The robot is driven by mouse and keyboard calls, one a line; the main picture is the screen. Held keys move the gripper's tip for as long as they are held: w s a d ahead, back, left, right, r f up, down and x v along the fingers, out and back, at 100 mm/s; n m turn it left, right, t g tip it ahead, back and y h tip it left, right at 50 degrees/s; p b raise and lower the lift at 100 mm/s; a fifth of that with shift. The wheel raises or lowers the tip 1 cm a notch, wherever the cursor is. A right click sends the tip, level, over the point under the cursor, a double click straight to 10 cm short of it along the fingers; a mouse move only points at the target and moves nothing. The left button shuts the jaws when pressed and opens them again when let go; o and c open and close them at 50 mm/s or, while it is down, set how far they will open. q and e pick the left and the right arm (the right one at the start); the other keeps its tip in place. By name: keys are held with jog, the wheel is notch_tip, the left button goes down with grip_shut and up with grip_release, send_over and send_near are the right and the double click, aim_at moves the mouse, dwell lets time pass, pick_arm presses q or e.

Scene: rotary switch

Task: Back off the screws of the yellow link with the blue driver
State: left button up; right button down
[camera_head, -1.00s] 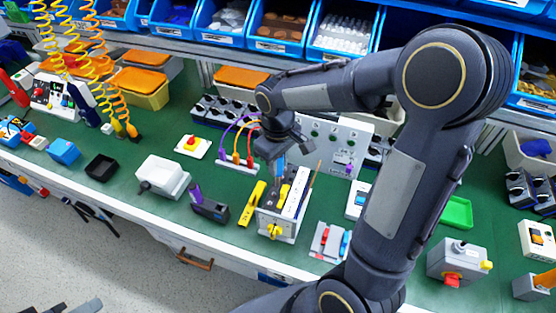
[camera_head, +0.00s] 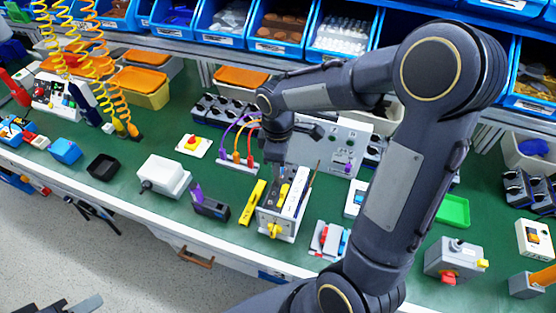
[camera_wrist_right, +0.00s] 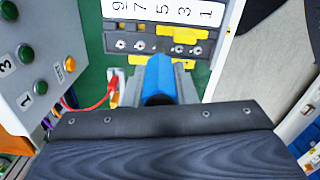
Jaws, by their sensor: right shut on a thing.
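The terminal block (camera_head: 270,222) stands on the green mat near the bench front. A yellow link (camera_head: 284,192) lies on its top, beside a white number strip. In the right wrist view the block shows a row of screws (camera_wrist_right: 160,47) under the numbers, with yellow pieces (camera_wrist_right: 182,35) against it. My right gripper (camera_head: 281,152) is above the block. In the right wrist view it (camera_wrist_right: 158,92) is shut on the blue driver (camera_wrist_right: 160,75), which points at the block's screw row. Its tip contact is unclear. My left gripper (camera_head: 72,306) is cut off at the lower left edge.
A small unit with red and blue parts (camera_head: 328,240) sits to the right. Bare mat (camera_head: 225,170) shows to the left.

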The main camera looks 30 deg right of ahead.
jog(key=n+p, duration=0.1)
jog(key=n, duration=0.1)
jog(key=shift+r+n, duration=0.1)
jog(key=shift+n, duration=1.1)
